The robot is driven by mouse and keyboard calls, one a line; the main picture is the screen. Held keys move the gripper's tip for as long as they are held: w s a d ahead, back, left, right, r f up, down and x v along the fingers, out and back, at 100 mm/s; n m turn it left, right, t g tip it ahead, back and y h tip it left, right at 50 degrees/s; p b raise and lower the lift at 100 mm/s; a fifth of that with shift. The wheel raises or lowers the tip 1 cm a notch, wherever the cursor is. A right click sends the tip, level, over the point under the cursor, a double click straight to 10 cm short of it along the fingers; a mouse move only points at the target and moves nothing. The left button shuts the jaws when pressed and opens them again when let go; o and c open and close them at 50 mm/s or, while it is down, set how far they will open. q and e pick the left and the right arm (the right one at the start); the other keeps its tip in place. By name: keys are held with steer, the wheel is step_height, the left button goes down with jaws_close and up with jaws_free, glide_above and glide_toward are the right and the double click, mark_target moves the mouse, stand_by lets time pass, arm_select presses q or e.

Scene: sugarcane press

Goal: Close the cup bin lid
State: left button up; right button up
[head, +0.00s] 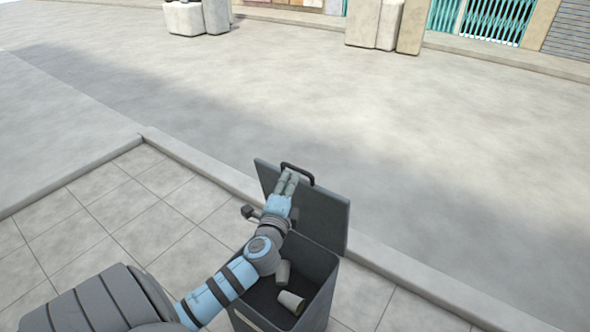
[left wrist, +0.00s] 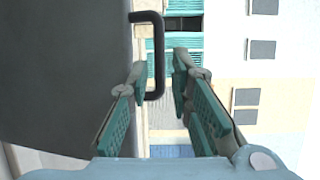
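The cup bin (head: 318,290) is a dark grey box at the bottom centre of the head view. Its lid (head: 322,213) stands raised at the far side, with a black handle (head: 309,174) on its top edge. My left gripper (head: 289,176) is at the lid's upper edge beside the handle. In the left wrist view my left gripper (left wrist: 160,72) is open, its fingers apart. The black handle (left wrist: 159,55) shows between the fingertips, and the grey lid (left wrist: 65,70) fills the left side. Contact with the handle cannot be told. My right gripper is not in view.
Pale cups (head: 291,302) lie inside the bin. The bin stands on tiled pavement (head: 130,210) by a kerb (head: 195,158). The road beyond is clear, with pale stone blocks (head: 385,25) at its far side.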

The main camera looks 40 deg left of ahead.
mark_target(295, 170)
arm_select(q)
steer(key=x, duration=0.7)
steer(key=shift+f+b, duration=0.1)
steer(key=shift+b, duration=0.2)
jaws_close()
